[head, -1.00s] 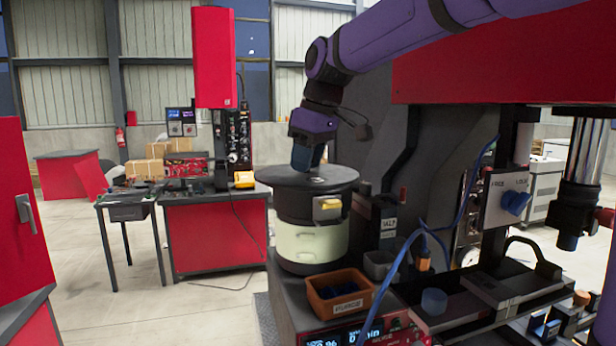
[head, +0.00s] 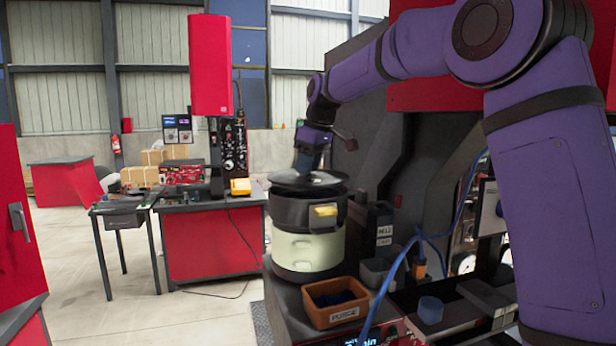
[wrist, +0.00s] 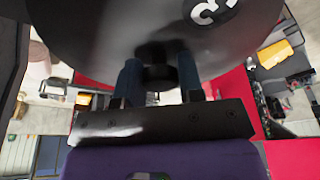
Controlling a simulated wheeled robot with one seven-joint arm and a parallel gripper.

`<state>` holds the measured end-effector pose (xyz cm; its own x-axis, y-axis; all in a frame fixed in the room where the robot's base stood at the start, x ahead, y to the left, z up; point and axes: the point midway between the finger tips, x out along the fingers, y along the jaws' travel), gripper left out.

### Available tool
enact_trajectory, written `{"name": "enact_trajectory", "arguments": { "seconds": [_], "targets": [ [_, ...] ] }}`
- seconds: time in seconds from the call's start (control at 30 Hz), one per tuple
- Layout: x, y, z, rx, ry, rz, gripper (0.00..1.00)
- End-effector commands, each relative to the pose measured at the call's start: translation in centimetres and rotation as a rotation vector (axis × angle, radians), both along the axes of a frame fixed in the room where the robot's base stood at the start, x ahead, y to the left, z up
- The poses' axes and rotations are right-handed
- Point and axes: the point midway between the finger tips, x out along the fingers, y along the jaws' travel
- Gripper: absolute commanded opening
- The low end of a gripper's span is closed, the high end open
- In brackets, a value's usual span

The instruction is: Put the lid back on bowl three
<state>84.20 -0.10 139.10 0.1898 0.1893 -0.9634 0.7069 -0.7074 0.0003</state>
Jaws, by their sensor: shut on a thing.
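My gripper (head: 307,165) is shut on the knob of a dark round lid (head: 322,181). In the head view the lid is over the bowl (head: 308,248), a black-topped, pale-bodied feeder drum with a yellow tag. The lid looks slightly tilted, and part of the dark rim shows below it. I cannot tell whether the lid touches the rim.
An orange-brown bin (head: 337,305) with dark blue contents stands in front of the bowl. A dark machine frame rises close on the right, with a blue cable (head: 390,285) beside the bin. A red workbench (head: 215,245) is behind on the left.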

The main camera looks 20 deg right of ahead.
Motion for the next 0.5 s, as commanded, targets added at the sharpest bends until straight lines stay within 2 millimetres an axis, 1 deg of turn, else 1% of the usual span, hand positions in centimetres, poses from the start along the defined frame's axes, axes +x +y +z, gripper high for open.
{"name": "enact_trajectory", "arguments": {
  "seconds": [0.03, 0.1, 0.2, 0.5],
  "targets": [
    [-0.1, 0.1, -0.9, 0.0, 0.003, 0.001, 0.02],
    [-0.1, 0.1, -1.9, 0.0, 0.003, 0.001, 0.02],
    [-0.1, 0.1, -2.7, 0.0, 0.003, 0.001, 0.02],
    [-0.1, 0.1, -2.9, 0.001, 0.001, 0.0, 0.02]
  ]
}}
